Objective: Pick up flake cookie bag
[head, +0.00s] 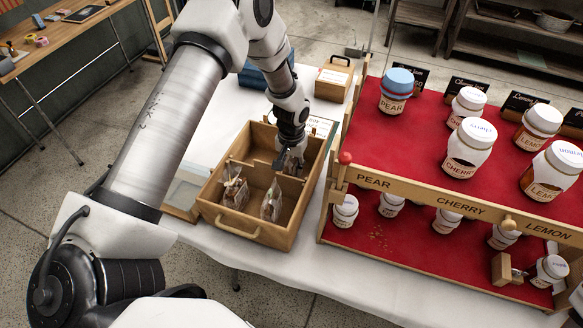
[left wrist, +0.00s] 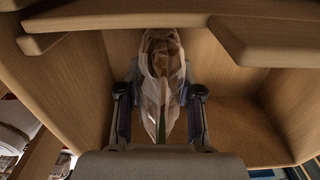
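My left gripper (head: 291,162) reaches down into the back right part of a wooden crate (head: 247,232). In the left wrist view my left gripper (left wrist: 160,118) has its two fingers apart, one on each side of a clear bag (left wrist: 162,75) with brown contents. A narrow gap shows between the fingers and the bag. Two other clear bags stand in the front part of the crate, a left one (head: 235,192) and a right one (head: 271,203). I cannot read which bag holds flake cookies. My right gripper is not in view.
The crate has high walls and an inner divider (head: 240,163) close to the gripper. A red two-tier stand (head: 420,130) with several jars is on the right. A small wooden box (head: 334,78) and a blue box (head: 262,72) stand behind the crate.

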